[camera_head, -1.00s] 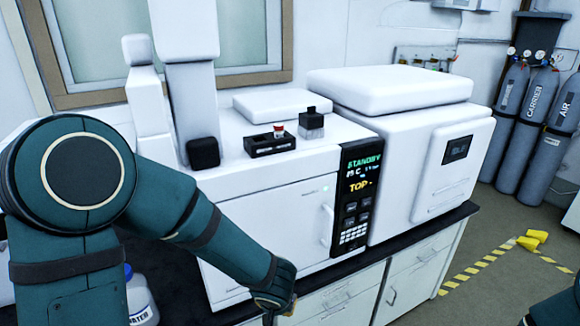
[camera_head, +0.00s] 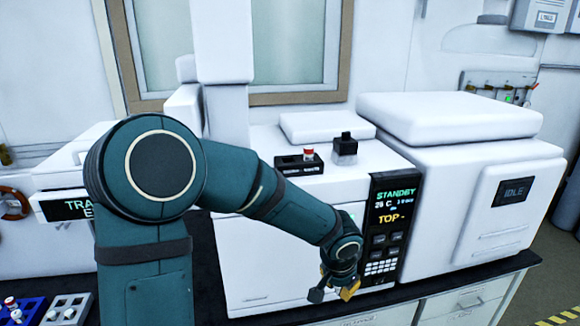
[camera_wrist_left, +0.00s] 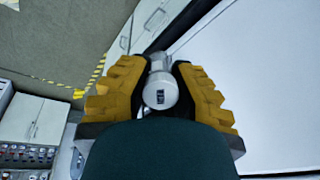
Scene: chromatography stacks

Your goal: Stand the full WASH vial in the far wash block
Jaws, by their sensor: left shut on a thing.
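My left gripper (camera_head: 338,290) is in front of the white instrument, low beside its control panel. In the left wrist view its yellow fingers (camera_wrist_left: 159,95) are shut on a vial with a round white cap (camera_wrist_left: 160,90). The cap has a small dark mark that I cannot read, and the vial's body is mostly hidden. A small black block (camera_head: 299,168) stands on top of the instrument with one red-capped vial (camera_head: 308,154) in it. I cannot tell which wash block this is. My right gripper is not in view.
A black-topped clear piece (camera_head: 345,150) stands just right of the black block. The control panel (camera_head: 393,225) reads STANDBY. A taller white unit (camera_head: 470,170) stands to the right. A blue rack (camera_head: 22,310) and a grey rack (camera_head: 66,310) lie at the lower left.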

